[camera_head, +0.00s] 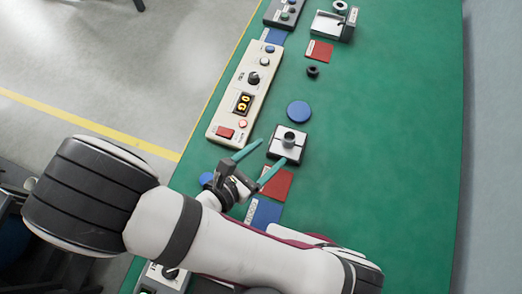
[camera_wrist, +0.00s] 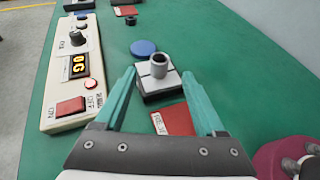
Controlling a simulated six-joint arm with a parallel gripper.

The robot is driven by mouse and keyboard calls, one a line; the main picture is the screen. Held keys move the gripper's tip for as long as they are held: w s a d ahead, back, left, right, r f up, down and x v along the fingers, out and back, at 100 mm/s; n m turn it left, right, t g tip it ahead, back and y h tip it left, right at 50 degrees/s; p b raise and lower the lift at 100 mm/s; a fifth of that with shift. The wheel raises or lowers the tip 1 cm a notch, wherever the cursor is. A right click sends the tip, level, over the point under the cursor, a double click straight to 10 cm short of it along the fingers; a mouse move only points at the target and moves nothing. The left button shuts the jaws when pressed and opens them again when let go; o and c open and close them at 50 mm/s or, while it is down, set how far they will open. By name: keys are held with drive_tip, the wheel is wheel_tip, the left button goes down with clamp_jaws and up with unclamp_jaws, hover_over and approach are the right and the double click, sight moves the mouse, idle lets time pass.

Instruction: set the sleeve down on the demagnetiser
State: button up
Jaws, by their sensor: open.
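The sleeve (camera_head: 289,139), a short grey hollow cylinder, stands upright on a small square block with a white top and dark base, which appears to be the demagnetiser (camera_head: 278,149). In the wrist view the sleeve (camera_wrist: 158,66) shows its open top, and the demagnetiser (camera_wrist: 146,84) is under it. My gripper (camera_head: 272,151) has its two teal fingers spread wide apart. In the wrist view the gripper (camera_wrist: 159,73) is empty, with one fingertip on each side of the sleeve and visible gaps to it. Whether the fingertips overlap the sleeve in depth is hard to tell.
A cream control box (camera_head: 245,85) with knob, buttons and a "0G" display lies left of the block. A blue disc (camera_head: 299,111) lies just beyond it, a black ring (camera_head: 313,71) farther. A red mat (camera_head: 277,184) is in front. The green table's right side is clear.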

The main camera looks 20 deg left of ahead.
drive_tip(key=s+d+r+m+g+h, duration=0.1)
drive_tip(key=d+r+m+g, duration=0.3)
drive_tip(key=m, duration=0.3)
drive_tip(key=s+d+r+m+g+h, duration=0.1)
drive_tip(key=s+d+r+m+g, duration=0.1)
drive_tip(key=d+m+g, duration=0.5)
drive_tip(key=s+d+r+m+g, duration=0.1)
drive_tip(key=d+r+m+g, duration=0.2)
drive_tip(key=m, duration=0.5)
drive_tip(key=s+r+m+y, duration=0.1)
drive_tip(key=m+y, duration=0.2)
drive_tip(key=m, duration=0.2)
drive_tip(key=s+r+m+y, duration=0.1)
drive_tip(key=r+m+y, duration=0.1)
drive_tip(key=m, duration=0.3)
drive_tip(key=r+m+t+y, duration=0.1)
drive_tip(key=r+m+y, duration=0.1)
drive_tip(key=m, duration=0.3)
drive_tip(key=shift+s+y, duration=0.4)
drive_tip(key=shift+y, duration=0.5)
